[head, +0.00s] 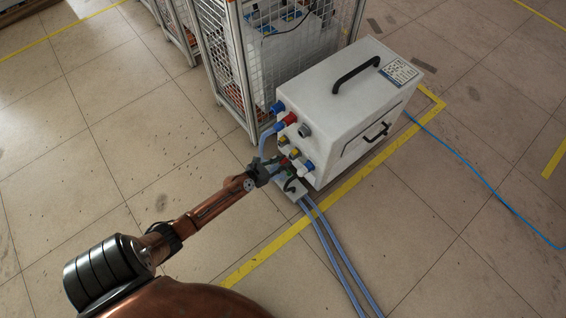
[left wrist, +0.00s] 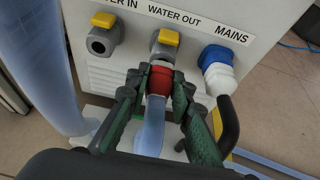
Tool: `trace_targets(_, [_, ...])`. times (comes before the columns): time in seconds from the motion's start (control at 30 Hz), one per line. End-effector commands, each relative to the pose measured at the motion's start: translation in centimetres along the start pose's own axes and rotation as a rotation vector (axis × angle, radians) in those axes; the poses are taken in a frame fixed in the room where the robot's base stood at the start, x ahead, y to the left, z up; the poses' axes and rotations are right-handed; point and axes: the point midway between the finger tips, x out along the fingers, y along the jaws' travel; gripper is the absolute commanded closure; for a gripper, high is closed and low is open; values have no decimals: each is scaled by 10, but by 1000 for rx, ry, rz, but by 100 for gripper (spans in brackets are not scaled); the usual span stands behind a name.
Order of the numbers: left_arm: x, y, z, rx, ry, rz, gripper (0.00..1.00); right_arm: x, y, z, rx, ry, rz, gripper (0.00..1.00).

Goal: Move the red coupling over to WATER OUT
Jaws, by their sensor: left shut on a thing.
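The red coupling (left wrist: 159,81) sits on the end of a clear bluish hose (left wrist: 150,135). My left gripper (left wrist: 160,88) is shut on it, with a dark green finger on each side. The coupling is right in front of the grey WATER OUT port (left wrist: 161,52), under its yellow lever, and lines up with it. They look touching or nearly so; I cannot tell whether it is seated. In the head view, my left gripper (head: 280,168) is at the lower connector end of the white heater box (head: 345,100). My right gripper is not in view.
The WATER IN port (left wrist: 101,43) is left of WATER OUT, with nothing on it. A blue and white MAINS plug (left wrist: 217,68) is close on the right. A thick hose (left wrist: 38,65) hangs at the left. A mesh cage (head: 235,60) stands behind the box.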

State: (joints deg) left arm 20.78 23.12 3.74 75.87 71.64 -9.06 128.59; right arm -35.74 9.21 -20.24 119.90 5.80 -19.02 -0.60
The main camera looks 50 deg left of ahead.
Motion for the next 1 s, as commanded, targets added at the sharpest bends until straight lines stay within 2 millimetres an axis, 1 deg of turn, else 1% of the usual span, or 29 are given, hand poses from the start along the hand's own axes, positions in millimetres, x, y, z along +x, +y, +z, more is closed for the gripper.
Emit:
trace_targets(0.43, [1,0,1,1,-1,0,100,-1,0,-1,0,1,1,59])
trace_targets(1.0, [8,0,4,0,-1,1,100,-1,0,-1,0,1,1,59])
